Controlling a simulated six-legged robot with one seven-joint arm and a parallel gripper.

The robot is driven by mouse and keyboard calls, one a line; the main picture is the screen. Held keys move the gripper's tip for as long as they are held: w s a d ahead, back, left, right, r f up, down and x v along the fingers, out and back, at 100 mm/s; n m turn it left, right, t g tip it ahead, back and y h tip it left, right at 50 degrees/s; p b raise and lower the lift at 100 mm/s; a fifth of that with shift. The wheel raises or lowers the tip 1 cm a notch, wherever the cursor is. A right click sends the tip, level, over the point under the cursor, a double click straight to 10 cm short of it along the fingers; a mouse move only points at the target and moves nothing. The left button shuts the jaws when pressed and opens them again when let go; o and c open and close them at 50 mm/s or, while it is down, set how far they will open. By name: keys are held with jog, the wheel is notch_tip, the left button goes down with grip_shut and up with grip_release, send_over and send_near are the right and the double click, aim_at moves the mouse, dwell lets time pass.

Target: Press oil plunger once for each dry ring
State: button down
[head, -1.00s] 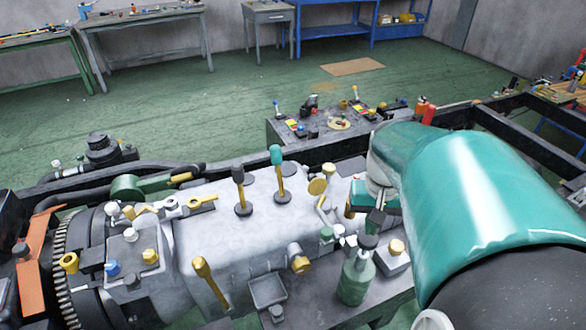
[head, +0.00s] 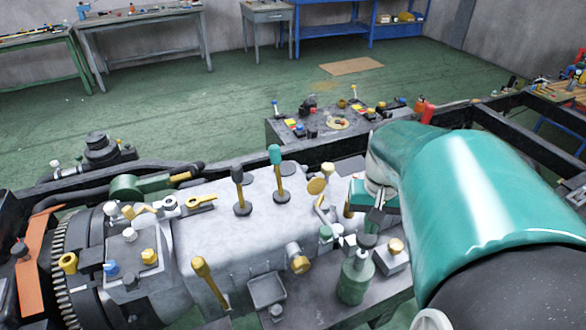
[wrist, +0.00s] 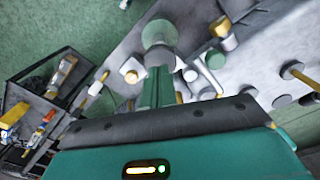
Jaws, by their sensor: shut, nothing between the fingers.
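The green oil can (head: 354,280) stands upright on the grey ledge in front of the gearbox housing. Its dark round plunger knob (head: 367,242) is on top. My gripper (head: 374,222) is shut and empty, pointing down just above the knob; whether it touches cannot be told. In the wrist view my shut green fingers (wrist: 156,88) point toward the round grey plunger top (wrist: 158,32). The plunger partly hides the can there. I cannot pick out any dry rings for sure.
The gearbox housing (head: 240,240) carries upright levers, including a teal-topped one (head: 275,155) and a yellow one (head: 200,267). A yellow-capped block (head: 395,255) stands right of the can. A parts bench (head: 290,130) is behind. My arm covers the right side.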

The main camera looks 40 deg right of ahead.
jog(key=shift+f, duration=0.15)
jog(key=shift+f, duration=1.8)
jog(key=shift+r, duration=3.75)
jog(key=shift+f, duration=1.8)
jog(key=shift+f, duration=0.1)
